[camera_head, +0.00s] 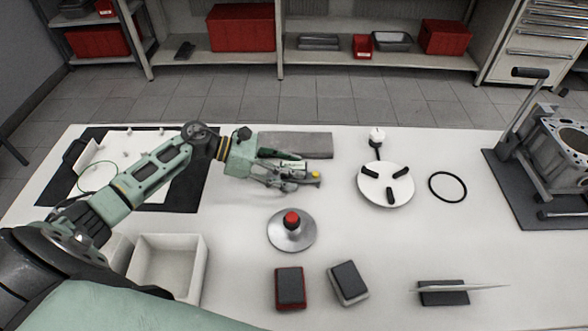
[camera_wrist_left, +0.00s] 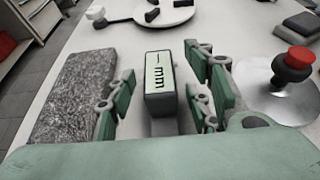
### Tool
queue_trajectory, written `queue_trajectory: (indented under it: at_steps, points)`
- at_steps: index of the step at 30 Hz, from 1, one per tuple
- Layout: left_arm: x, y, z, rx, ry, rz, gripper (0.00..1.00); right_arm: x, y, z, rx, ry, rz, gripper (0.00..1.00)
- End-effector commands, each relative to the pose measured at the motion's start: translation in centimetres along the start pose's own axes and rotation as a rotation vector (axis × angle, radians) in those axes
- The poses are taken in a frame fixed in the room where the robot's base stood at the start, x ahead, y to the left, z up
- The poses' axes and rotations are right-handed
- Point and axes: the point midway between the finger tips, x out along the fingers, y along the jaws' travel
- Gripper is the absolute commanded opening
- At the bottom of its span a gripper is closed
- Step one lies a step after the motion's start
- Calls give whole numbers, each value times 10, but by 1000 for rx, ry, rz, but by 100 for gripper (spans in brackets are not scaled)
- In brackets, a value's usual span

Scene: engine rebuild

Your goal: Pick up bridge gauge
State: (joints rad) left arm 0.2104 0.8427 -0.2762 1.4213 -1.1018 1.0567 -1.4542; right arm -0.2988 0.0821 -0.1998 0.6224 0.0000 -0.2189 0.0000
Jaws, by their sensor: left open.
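The bridge gauge, a small dark-framed unit with a pale display reading "mm" (camera_wrist_left: 160,78), stands between the fingers of my left gripper (camera_wrist_left: 163,100) in the left wrist view. The fingers are open, one on each side of it, with a visible gap. In the head view my left gripper (camera_head: 296,174) reaches in from the left at the middle of the table. The gauge there is mostly hidden by the fingers; a grey part with a yellow spot (camera_head: 315,176) shows at their tips. My right gripper is not in view.
A grey stone slab (camera_head: 310,145) lies just behind the gripper. A metal disc with a red knob (camera_head: 292,230) stands in front. A white disc with black pads (camera_head: 385,184) and a black ring (camera_head: 447,187) lie to the right. A white tray (camera_head: 200,270) is front left.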

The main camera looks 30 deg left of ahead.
Motion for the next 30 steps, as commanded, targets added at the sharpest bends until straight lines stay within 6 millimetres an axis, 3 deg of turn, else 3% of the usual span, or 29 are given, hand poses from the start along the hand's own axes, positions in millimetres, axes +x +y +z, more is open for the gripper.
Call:
queue_trajectory:
  at_steps: [7,23,30]
  points:
    - [2,0,0,0,0,0,47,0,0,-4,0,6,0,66]
    - [2,0,0,0,0,1,0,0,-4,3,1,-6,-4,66]
    - [1,1,2,1,-3,2,0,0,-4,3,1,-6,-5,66]
